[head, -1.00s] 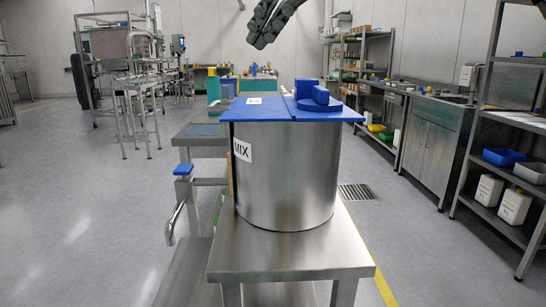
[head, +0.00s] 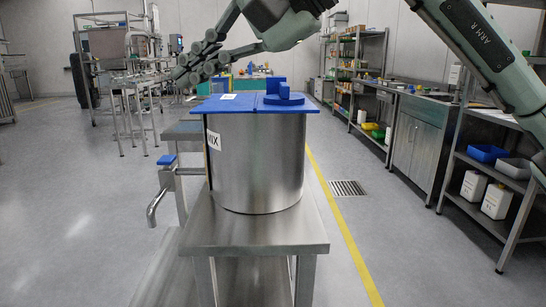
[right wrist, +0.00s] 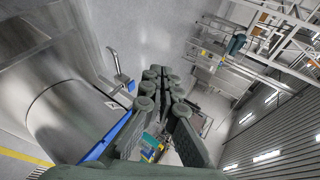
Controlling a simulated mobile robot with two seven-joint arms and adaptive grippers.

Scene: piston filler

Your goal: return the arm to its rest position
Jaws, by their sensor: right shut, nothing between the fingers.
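My right gripper (head: 190,72) hangs in the air above and behind the blue lid, its arm coming in from the upper right. Its fingers point left and slightly down. They also show close together in the right wrist view (right wrist: 166,85), shut with nothing held. The steel tank (head: 258,165) with a MIX label stands upright below it, under a flat blue lid (head: 235,105) with a raised blue round part (head: 283,97). The tank also shows in the right wrist view (right wrist: 75,110). My left gripper is in no view.
The tank stands on a steel table (head: 255,232). A bent metal handle with a blue top (head: 166,160) is left of it. A shelf unit (head: 500,185) and a steel counter (head: 415,140) line the right side. The floor at left is open.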

